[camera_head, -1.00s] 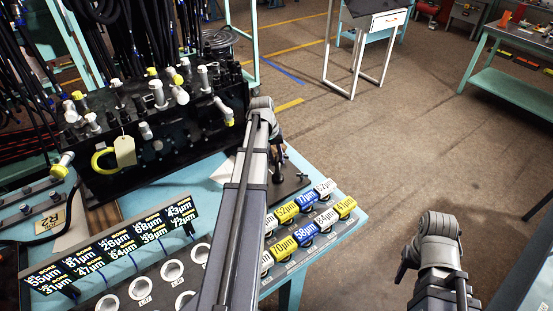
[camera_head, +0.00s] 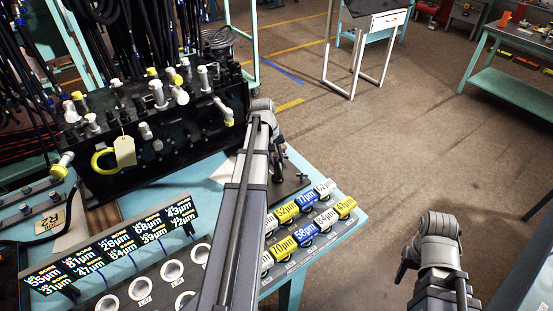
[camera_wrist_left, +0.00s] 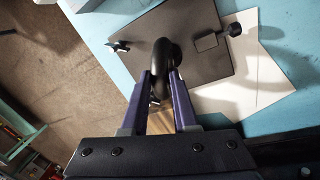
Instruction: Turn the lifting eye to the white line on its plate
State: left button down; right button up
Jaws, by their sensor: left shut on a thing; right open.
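The black lifting eye (camera_wrist_left: 161,62) stands on its dark plate (camera_wrist_left: 217,70) in the left wrist view. My left gripper (camera_wrist_left: 162,82) is shut on the eye, with one finger on each side of it. In the head view the plate (camera_head: 292,183) shows at the far end of the blue table, and my left gripper (camera_head: 277,160) is over it, mostly hidden by my left arm. I cannot make out the white line on the plate. My right gripper (camera_head: 403,268) is away from the table at the lower right, and its fingers are hardly visible.
A black manifold block (camera_head: 160,150) with hoses and fittings stands left of my left arm. Labelled yellow, blue and white pieces (camera_head: 307,230) lie at the table's near right edge. A white sheet (camera_wrist_left: 262,82) lies under the plate. Open floor lies to the right.

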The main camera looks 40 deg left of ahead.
pick_arm(q)
jog(key=shift+d+n+y, duration=0.15)
jog(key=shift+n+y, duration=0.25)
jog(key=shift+n, duration=1.7)
jog(key=c, duration=0.7)
grip_release()
jog(key=shift+r, duration=0.15)
jog(key=r+p, duration=0.3)
jog(key=p, duration=0.1)
jog(key=s+r+p, duration=0.1)
jog(key=r+p, duration=0.2)
jog(key=r, duration=0.1)
jog(key=shift+s+a+r+p, duration=0.2)
jog(key=shift+p, duration=0.15)
